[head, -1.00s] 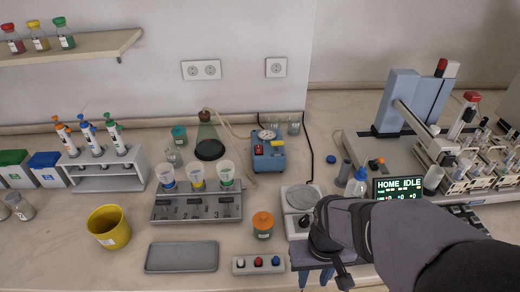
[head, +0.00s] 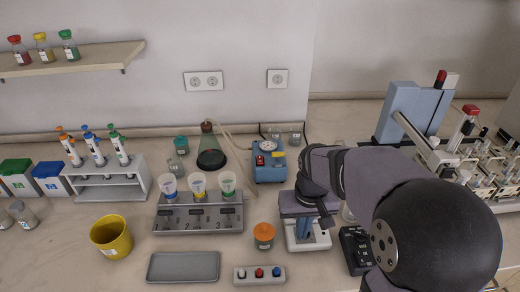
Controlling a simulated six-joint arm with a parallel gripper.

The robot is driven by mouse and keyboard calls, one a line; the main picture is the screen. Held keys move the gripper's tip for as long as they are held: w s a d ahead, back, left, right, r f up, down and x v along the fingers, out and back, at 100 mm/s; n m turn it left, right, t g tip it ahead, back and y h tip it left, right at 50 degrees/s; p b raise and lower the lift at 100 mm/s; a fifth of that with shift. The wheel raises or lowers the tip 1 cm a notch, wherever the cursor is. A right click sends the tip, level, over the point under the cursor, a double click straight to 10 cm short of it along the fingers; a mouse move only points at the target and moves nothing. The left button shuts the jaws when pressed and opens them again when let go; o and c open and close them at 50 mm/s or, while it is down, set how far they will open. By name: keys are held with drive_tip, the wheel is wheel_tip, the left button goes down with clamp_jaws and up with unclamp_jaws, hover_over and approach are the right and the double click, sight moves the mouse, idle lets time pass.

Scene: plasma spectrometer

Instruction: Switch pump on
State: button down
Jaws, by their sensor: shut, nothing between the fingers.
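The pump looks to be the small blue box (head: 270,174) at the back of the bench, in the middle of the head view. It has a round gauge on top, a small red part (head: 260,160) at its left and a yellow part (head: 278,154) at its right. I cannot tell the switch position. My gripper (head: 304,236) is shut and empty, with its blue fingers pointing down. It is in front of the pump and to its right, over a white bench device (head: 322,240), apart from the pump.
A hose runs from a conical flask (head: 210,152) to the pump's left. Beakers (head: 295,138) stand behind it. A rack of cups (head: 198,221) and an orange-lidded jar (head: 264,235) are on the left and in front.

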drive_tip(key=w+a+r+t+p, duration=0.1)
drive_tip(key=w+a+r, duration=0.2)
drive_tip(key=w, duration=0.6)
drive_tip(key=w+a+r+t+p, duration=0.1)
drive_tip(key=w+a+r+p, duration=0.1)
drive_tip(key=w+r, duration=0.4)
drive_tip(key=w+a+r+t+p, duration=0.1)
drive_tip(key=w+a+r, duration=0.3)
drive_tip(key=w, duration=0.9)
drive_tip(key=shift+r+p, duration=0.3)
drive_tip(key=shift+d+f, duration=0.1)
drive_tip(key=shift+f, duration=0.05)
drive_tip(key=p, duration=0.5)
hover_over(260, 156)
drive_tip(key=s, duration=0.2)
wheel_tip(260, 156, down, 11)
drive_tip(key=shift+f, duration=0.1)
drive_tip(key=shift+p+x, duration=0.4)
drive_tip(key=shift+x, duration=0.5)
drive_tip(key=shift+s, duration=0.1)
drive_tip(key=shift+f, duration=0.15)
